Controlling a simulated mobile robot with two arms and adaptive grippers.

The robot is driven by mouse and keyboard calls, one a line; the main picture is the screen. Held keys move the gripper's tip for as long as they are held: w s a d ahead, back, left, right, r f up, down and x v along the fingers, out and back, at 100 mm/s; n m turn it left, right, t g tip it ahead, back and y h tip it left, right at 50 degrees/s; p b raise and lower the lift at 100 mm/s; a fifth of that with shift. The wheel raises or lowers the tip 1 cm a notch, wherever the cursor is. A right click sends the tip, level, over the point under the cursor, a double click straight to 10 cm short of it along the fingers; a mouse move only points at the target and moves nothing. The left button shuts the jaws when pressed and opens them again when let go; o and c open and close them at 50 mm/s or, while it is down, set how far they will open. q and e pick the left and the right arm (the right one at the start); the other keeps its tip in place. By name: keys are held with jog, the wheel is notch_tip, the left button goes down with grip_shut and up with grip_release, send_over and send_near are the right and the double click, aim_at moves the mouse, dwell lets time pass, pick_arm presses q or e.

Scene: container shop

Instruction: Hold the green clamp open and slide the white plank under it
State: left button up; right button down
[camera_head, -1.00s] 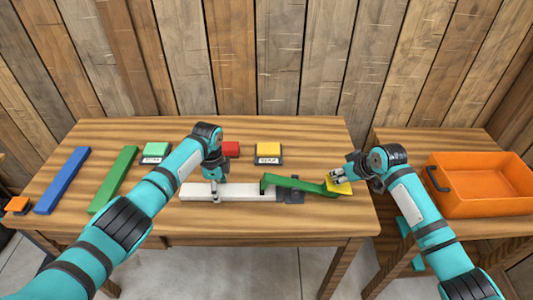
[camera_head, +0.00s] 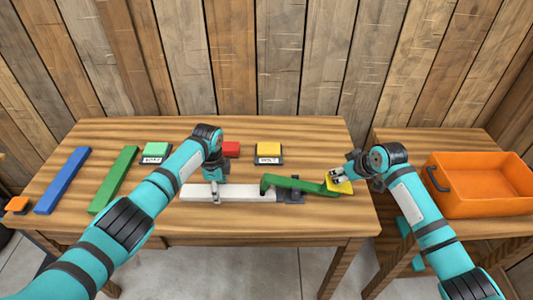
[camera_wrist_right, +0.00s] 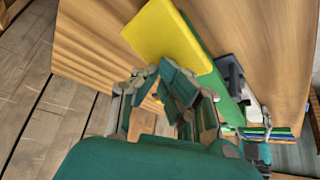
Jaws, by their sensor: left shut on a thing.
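The green clamp (camera_head: 300,184) is a long green lever on a dark base (camera_head: 291,197), with a yellow pad (camera_head: 339,187) at its right end. In the right wrist view the yellow pad (camera_wrist_right: 168,38) fills the top middle. My right gripper (camera_head: 343,174) has its fingertips together at the pad's edge. The white plank (camera_head: 243,192) lies flat left of the base, its right end by the lever's left tip. I cannot tell whether they touch. My left gripper (camera_head: 216,197) is shut on the plank near its middle; the forearm partly hides it.
A blue bar (camera_head: 63,180) and a green bar (camera_head: 114,180) lie at the left. An orange crate (camera_head: 480,205) is on the right table.

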pick_arm(q)
jog(key=shift+w+d+r, duration=0.1)
jog(key=shift+d, duration=0.15)
pick_arm(e)
notch_tip(320, 180, up, 9)
jog(key=shift+f, duration=0.2)
dwell(0.6)
pick_arm(q)
jog(key=o, duration=1.4)
pick_arm(e)
jog(key=shift+d, duration=0.15)
pick_arm(q)
jog(key=shift+a, duration=0.15)
